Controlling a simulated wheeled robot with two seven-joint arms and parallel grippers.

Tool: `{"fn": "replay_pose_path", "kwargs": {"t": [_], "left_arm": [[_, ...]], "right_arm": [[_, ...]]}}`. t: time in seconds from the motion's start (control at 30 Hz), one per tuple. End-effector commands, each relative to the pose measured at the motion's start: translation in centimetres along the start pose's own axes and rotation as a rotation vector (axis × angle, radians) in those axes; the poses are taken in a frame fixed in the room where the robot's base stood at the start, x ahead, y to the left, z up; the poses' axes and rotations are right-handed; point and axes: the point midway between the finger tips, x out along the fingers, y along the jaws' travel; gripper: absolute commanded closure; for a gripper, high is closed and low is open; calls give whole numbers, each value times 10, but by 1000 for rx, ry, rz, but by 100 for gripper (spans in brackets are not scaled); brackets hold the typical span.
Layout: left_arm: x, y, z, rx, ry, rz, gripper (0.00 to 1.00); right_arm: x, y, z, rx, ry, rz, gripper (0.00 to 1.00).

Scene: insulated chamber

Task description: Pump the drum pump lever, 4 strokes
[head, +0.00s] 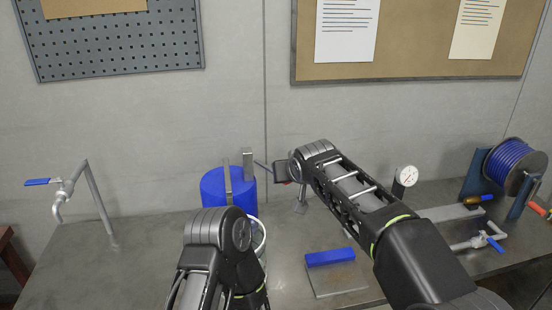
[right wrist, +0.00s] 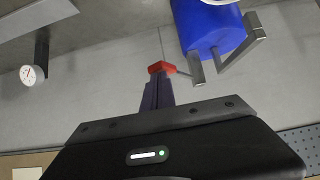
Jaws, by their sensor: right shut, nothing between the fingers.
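The blue drum (head: 222,190) stands on the bench, left of centre, with a grey pump post (head: 248,163) at its top. The pump lever (head: 262,168) slopes down to the right from the post towards my right gripper (head: 285,180). In the right wrist view, the drum (right wrist: 212,30) appears upside down and the lever ends in a red grip (right wrist: 161,67). My right gripper's fingers (right wrist: 157,80) are shut, their tips at the red grip with nothing between them; whether they touch it is unclear. My left arm is bent in front of the drum, and its gripper is out of sight.
A pale bucket (head: 260,238) is partly hidden behind my left arm. A blue block (head: 330,257) lies on a grey plate at the front. A gauge (head: 406,176), cable reel (head: 515,168) and valve pipe (head: 480,242) stand right; another valve pipe (head: 88,190) stands left.

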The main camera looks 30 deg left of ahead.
Motion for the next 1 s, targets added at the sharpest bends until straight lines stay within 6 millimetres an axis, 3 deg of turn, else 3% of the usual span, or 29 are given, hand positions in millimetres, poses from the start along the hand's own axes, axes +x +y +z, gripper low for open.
{"fn": "replay_pose_path", "kwargs": {"t": [0.37,1.0], "left_arm": [[-27,6,2,-4,-11,-9,76],[-28,6,1,-5,-11,-10,76]], "right_arm": [[-20,0,-25,0,-4,0,100],[-23,0,-28,0,-1,0,100]]}}
